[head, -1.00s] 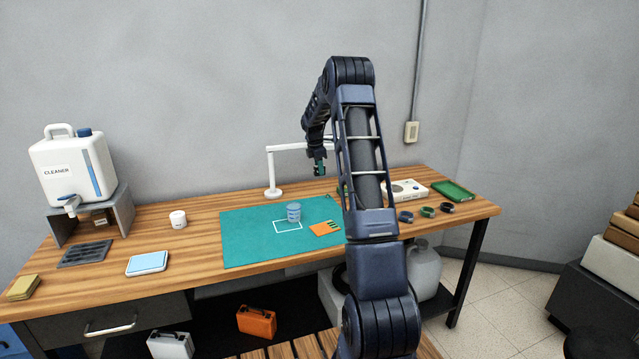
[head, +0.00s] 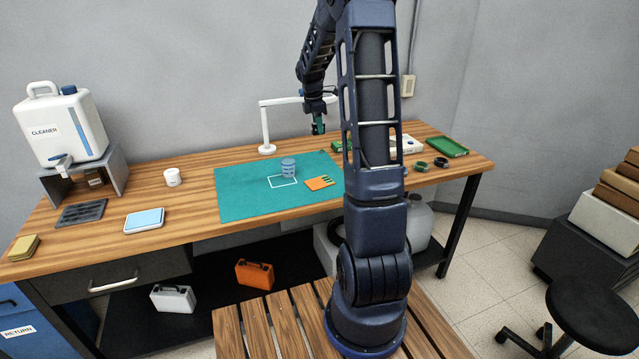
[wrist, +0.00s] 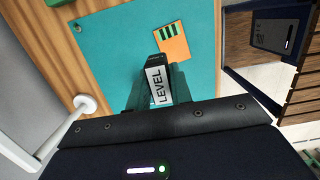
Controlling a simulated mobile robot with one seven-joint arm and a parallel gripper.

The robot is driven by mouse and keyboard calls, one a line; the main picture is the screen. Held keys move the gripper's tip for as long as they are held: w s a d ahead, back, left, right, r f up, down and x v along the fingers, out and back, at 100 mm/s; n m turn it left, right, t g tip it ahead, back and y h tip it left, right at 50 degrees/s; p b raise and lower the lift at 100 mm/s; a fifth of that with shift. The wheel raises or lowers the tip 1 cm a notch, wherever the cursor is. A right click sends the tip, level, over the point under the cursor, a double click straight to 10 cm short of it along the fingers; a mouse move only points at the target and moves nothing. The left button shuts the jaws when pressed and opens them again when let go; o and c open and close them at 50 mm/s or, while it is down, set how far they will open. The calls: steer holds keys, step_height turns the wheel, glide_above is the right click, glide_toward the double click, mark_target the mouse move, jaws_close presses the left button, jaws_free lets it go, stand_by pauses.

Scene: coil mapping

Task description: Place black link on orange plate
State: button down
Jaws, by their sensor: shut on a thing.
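My gripper (head: 318,126) hangs above the back right part of the teal mat in the head view. In the wrist view its teal fingers (wrist: 157,84) are shut on a black link (wrist: 153,61) with a white label reading LEVEL. The orange plate (head: 319,183) lies flat on the mat near its right edge, with dark green strips on it. The link itself is too small to make out in the head view.
A blue-grey can (head: 288,167) stands on the teal mat (head: 240,205) near a white outlined square, left of the plate. A white lamp (head: 267,149) stands behind the mat. A green ring (head: 421,166), a dark ring (head: 441,162) and a green tray (head: 447,147) lie at the right.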

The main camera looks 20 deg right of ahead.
steer(key=s, duration=0.2)
glide_toward(321, 182)
steer(key=f, duration=0.4)
steer(key=d+f, duration=0.1)
steer(key=shift+f, duration=0.4)
steer(key=shift+f, duration=0.1)
steer(key=c, duration=1.3)
jaws_free()
steer(key=shift+o, duration=0.2)
